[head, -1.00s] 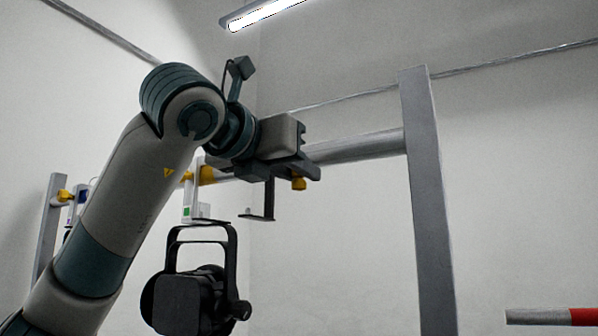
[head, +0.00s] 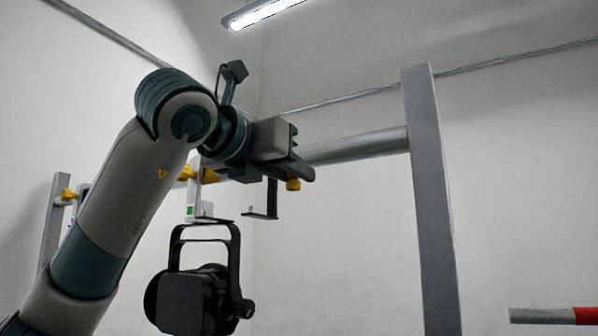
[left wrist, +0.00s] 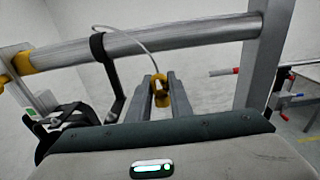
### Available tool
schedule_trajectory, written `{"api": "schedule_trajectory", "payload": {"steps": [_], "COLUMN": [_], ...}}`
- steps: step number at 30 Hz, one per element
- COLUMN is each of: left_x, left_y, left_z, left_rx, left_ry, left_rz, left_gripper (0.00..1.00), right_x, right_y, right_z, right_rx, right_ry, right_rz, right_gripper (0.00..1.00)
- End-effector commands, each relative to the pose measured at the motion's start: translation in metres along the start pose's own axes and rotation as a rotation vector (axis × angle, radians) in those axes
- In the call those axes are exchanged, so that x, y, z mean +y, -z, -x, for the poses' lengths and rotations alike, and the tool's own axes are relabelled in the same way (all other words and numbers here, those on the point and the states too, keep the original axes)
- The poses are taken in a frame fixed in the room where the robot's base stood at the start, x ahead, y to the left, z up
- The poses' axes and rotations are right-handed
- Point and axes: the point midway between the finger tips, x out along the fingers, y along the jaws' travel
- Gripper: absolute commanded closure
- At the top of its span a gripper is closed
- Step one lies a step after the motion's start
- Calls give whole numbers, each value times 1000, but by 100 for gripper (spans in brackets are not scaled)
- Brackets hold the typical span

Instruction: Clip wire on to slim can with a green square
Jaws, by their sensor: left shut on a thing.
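A black can (head: 193,301) with a tall yoke hangs below the horizontal pipe. A white tag with a green square (head: 190,211) shows just above its yoke; the can (left wrist: 72,120) and green square (left wrist: 29,112) also show at left in the left wrist view. My left gripper (head: 300,172) is at the pipe, above and right of the can. It is shut on a yellow clip (left wrist: 160,84). A thin pale wire (left wrist: 140,45) loops from near the clip up over the pipe. My right gripper is not in view.
The pipe (head: 358,146) meets a grey upright post (head: 430,200) at right. A black bracket (head: 271,200) shows below my gripper. Another upright (head: 50,225) with a yellow clamp (head: 68,194) stands at left. A red-and-grey bar (head: 550,315) is at lower right.

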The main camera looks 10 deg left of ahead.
Motion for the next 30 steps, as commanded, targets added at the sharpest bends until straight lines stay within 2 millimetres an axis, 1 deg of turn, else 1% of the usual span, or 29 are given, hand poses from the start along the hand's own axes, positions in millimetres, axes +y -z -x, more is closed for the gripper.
{"api": "schedule_trajectory", "payload": {"steps": [30], "left_x": [42], "left_y": [1], "left_z": [-3], "left_rx": [-1], "left_ry": [1], "left_rz": [1], "left_gripper": [100], "right_x": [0], "right_y": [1], "right_z": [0], "right_rx": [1], "right_ry": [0], "right_rz": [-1], "right_gripper": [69]}}
